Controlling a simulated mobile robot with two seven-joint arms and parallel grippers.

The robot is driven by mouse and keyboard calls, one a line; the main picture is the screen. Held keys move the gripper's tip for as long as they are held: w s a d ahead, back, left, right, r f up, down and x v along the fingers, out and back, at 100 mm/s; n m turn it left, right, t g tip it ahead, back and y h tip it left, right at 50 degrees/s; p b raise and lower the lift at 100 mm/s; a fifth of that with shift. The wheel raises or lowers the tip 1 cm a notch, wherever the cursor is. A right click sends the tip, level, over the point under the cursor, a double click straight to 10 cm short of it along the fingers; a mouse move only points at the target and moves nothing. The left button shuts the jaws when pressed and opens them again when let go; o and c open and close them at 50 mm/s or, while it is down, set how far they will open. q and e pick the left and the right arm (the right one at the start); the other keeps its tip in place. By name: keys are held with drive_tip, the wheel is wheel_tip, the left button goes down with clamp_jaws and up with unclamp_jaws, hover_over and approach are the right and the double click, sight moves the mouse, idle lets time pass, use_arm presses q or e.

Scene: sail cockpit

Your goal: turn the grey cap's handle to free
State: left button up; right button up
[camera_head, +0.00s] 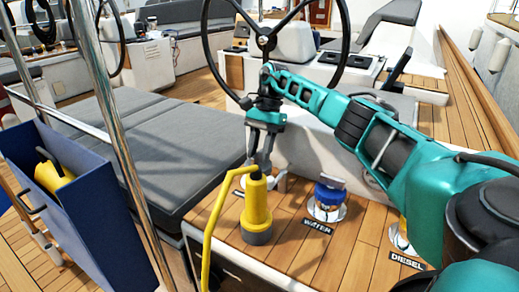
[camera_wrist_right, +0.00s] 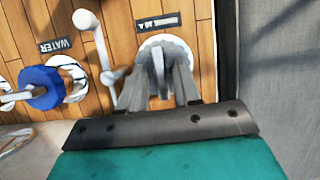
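The grey cap (camera_wrist_right: 158,62) shows in the right wrist view, set in a pale round deck fitting, with its upright handle standing up. My right gripper (camera_wrist_right: 160,78) is over it, with one finger on each side of the handle. The fingers look apart, and I cannot see firm contact. In the head view my right gripper (camera_head: 262,162) points down behind the yellow pump-like object, which hides most of the cap. My left gripper is not in view.
A yellow object (camera_head: 257,208) with a bent yellow tube stands in front of the gripper. A blue cap (camera_head: 330,195) by the WATER label is to the right, with the DIESEL label (camera_head: 406,262) beyond. A white lever (camera_wrist_right: 98,40) stands close beside the grey cap.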

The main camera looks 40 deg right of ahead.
drive_tip(key=shift+o, duration=0.3)
drive_tip(key=shift+r, duration=0.2)
drive_tip(key=p+v, duration=0.1)
drive_tip(key=v, duration=0.6)
drive_tip(key=shift+d, duration=0.1)
drive_tip(key=shift+r, duration=0.15)
